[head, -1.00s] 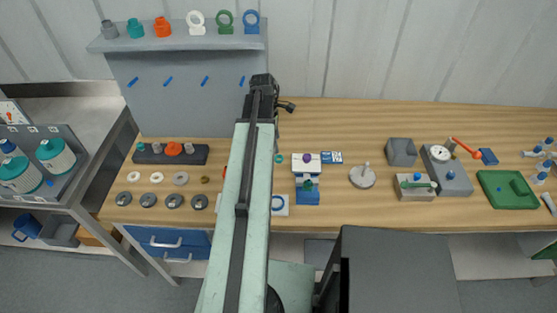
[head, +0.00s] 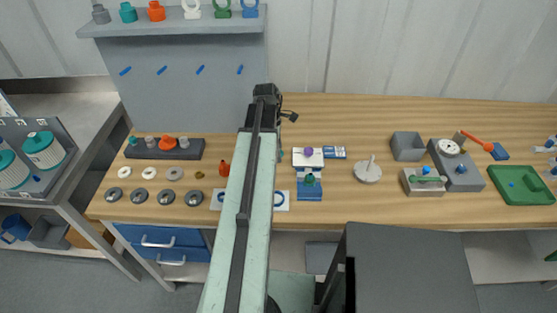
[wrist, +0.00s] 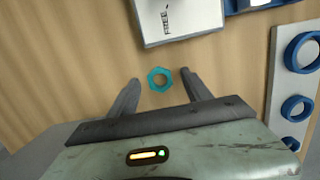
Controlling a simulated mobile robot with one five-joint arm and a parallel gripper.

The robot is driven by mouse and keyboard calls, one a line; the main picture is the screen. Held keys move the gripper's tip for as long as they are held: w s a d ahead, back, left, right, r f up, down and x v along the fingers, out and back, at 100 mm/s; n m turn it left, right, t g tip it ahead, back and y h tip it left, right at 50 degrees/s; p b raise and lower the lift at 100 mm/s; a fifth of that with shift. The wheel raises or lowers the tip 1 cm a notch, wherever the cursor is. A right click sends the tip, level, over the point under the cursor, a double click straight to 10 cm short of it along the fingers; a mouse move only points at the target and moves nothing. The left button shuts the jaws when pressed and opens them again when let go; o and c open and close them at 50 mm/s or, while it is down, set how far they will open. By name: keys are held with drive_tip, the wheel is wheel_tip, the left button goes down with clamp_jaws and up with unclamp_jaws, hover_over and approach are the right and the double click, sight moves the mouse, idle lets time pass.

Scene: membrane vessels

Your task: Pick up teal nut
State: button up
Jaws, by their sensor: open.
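The teal nut (wrist: 160,79) is a hexagonal ring with a round hole, lying on the wooden bench. In the wrist view my gripper (wrist: 161,77) has two dark fingers spread apart, one on each side of the nut in the picture. The nut appears between the fingertips, with bare wood showing around it. The gap between nut and fingers, and the gripper's height above the bench, cannot be judged clearly. In the head view my arm hides most of the bench around the nut, and the fingers cannot be made out.
A white block marked "FREE" (wrist: 178,18) lies just beyond the nut. A pale plate with blue rings (wrist: 278,85) stands to the right.

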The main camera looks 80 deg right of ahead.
drive_tip(key=shift+r, duration=0.1)
clamp_jaws()
